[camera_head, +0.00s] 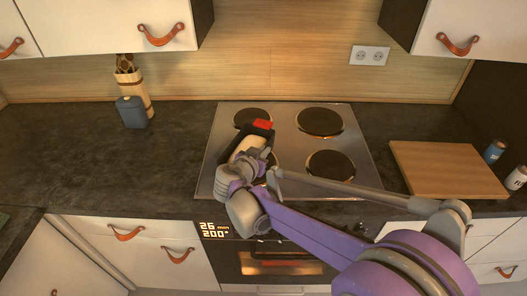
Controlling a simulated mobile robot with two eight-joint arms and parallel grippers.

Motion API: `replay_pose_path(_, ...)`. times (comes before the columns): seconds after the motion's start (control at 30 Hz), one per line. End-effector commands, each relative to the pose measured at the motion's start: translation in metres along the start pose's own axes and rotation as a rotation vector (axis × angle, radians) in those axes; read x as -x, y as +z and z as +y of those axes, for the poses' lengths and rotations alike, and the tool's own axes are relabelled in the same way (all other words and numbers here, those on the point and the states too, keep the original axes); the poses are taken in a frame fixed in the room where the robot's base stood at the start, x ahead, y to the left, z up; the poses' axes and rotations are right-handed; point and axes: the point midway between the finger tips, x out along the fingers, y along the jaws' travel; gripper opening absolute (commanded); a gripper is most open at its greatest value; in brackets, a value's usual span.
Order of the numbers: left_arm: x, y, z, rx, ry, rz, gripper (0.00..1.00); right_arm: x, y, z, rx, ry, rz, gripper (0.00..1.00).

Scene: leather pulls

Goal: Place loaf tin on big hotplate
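A dark loaf tin (258,133) with a pale tan inside and a red patch at its far end is at the left side of the hob. My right gripper (262,158) is at the tin's near end and appears shut on it; the fingers are partly hidden. The tin looks tilted over the left hotplates; I cannot tell its height. The big hotplate (320,121) at the back right is bare. A smaller back left hotplate (252,116) is partly covered by the tin. My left gripper is not in view.
The front right hotplate (331,165) is bare; the front left one is mostly hidden by my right arm. A wooden board (448,170) lies right of the steel hob, with small jars (495,151) beyond. A blue-grey canister (131,113) stands left. The left counter is mostly clear.

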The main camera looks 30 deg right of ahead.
Motion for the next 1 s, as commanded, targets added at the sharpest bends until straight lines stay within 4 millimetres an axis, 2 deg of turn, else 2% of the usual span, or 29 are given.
replay_pose_path(0.07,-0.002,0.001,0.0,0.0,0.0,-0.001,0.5,-0.001,0.002,0.0,0.0,0.0,0.001,0.0)
replay_pose_path(0.1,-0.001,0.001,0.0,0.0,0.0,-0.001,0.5,-0.001,0.002,0.0,0.0,0.0,0.0,0.11)
replay_pose_path(0.23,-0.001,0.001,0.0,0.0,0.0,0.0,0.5,-0.001,0.002,0.0,0.0,0.0,0.0,0.34)
replay_pose_path(0.53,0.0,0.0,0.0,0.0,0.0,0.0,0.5,0.0,0.0,0.0,0.0,0.0,0.0,0.34)
replay_pose_path(0.63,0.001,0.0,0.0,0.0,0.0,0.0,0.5,0.006,-0.001,-0.001,0.001,-0.001,0.0,0.34)
replay_pose_path(0.77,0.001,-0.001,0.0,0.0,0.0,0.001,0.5,0.028,-0.001,-0.001,0.002,-0.003,-0.001,0.34)
replay_pose_path(1.0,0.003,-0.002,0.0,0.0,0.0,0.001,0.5,0.081,0.0,-0.001,0.001,-0.006,-0.001,0.34)
